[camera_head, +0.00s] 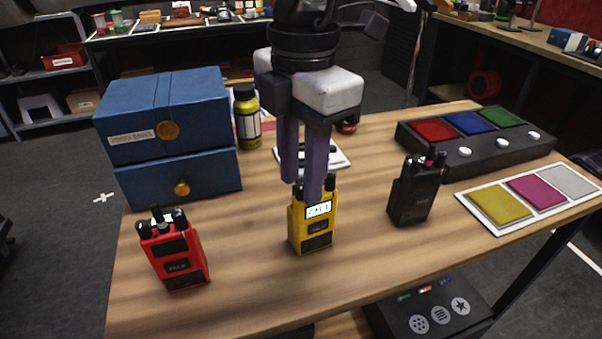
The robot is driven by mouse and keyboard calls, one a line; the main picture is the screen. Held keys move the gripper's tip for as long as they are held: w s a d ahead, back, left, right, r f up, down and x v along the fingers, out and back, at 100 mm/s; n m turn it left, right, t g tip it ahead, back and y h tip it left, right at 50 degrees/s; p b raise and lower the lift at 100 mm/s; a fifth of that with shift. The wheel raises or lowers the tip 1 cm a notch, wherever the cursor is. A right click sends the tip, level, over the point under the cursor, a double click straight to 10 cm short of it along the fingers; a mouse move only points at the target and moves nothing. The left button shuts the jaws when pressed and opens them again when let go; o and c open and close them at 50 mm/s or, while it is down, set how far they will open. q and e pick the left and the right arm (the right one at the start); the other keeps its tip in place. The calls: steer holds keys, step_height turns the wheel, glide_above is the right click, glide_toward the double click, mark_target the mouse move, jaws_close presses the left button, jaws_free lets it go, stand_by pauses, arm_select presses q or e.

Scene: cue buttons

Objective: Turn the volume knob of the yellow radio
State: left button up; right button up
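The yellow radio (313,232) stands upright in the middle of the wooden table, with a lit screen near its top. My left gripper (307,190) points down over the radio's top, its two purple-grey fingers close to each other. One finger covers part of the top, so the volume knob and any contact are hard to make out. A dark stub shows at the radio's top right. Whether the fingers hold something cannot be told. My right gripper is not in view.
A red radio (178,257) stands to the left and a black radio (413,193) to the right. Blue boxes (170,115), a yellow bottle (246,118), a button panel (470,150) and a colour card (493,226) are also on the table. The front middle is clear.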

arm_select(q)
steer(key=shift+f, duration=0.3)
jaws_close()
steer(key=m+p, duration=0.1)
steer(key=m, duration=0.4)
steer(key=shift+m, duration=0.3)
jaws_free()
steer(key=shift+r, duration=0.1)
